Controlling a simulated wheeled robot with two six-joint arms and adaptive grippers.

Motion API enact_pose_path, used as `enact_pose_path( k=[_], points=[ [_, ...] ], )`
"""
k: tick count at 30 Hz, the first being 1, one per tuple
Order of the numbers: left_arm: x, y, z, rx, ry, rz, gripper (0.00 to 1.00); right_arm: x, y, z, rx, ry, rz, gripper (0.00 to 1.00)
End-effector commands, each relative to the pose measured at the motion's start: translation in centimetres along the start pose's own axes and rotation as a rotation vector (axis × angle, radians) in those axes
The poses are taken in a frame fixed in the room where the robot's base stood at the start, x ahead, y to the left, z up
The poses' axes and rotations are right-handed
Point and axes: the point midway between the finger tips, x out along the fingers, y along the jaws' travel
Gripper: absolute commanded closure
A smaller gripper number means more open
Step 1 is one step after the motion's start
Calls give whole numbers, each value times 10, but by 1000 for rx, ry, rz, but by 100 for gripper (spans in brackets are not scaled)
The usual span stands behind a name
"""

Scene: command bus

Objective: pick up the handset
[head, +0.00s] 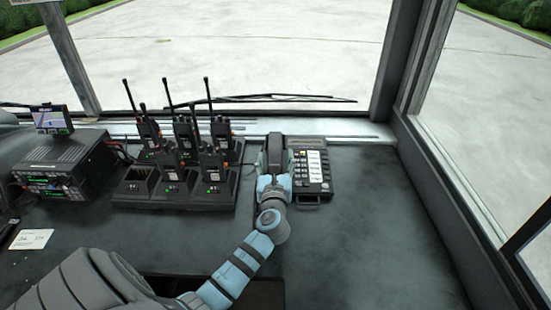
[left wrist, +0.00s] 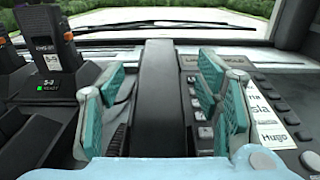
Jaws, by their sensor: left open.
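The black handset (head: 274,150) lies lengthwise on the left side of a desk phone (head: 311,172) on the dark console. My left gripper (head: 274,184) is over the near part of the handset. In the left wrist view the handset (left wrist: 162,100) runs up the middle between the teal finger pads of my left gripper (left wrist: 163,82). The fingers are open, one on each side of it, with a gap showing on the left; on the right the pad is close, and I cannot tell if it touches. The handset's near end is hidden by the gripper. My right gripper is not in view.
Several handheld radios stand in charger docks (head: 175,188) left of the phone; one radio dock also shows in the left wrist view (left wrist: 52,88). A black radio unit (head: 66,165) with a small screen (head: 52,119) is farther left. The console right of the phone is clear.

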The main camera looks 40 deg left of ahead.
Motion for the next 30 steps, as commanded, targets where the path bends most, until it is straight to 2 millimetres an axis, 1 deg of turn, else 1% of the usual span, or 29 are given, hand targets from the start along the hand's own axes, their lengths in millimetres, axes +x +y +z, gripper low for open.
enact_pose_path(
  k=[1,3,5,7,11,12,22,23,28,30],
  points=[
    [11,2,-6,2,-3,1,42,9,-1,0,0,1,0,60],
    [24,1,-6,0,-2,0,42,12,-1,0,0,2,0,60],
    [31,0,-5,1,-2,-1,42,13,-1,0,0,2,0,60],
    [35,0,-5,1,0,-2,42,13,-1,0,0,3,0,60],
    [34,0,-4,1,0,-2,42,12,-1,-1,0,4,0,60],
    [34,0,-4,1,0,-2,43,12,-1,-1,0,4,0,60],
    [34,0,-4,0,0,-2,96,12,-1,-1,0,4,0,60],
    [34,0,-4,0,-1,-2,98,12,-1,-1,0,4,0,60],
    [34,0,-3,0,0,-2,98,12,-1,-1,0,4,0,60],
    [34,0,1,-1,-1,-2,98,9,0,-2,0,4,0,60]
  ],
)
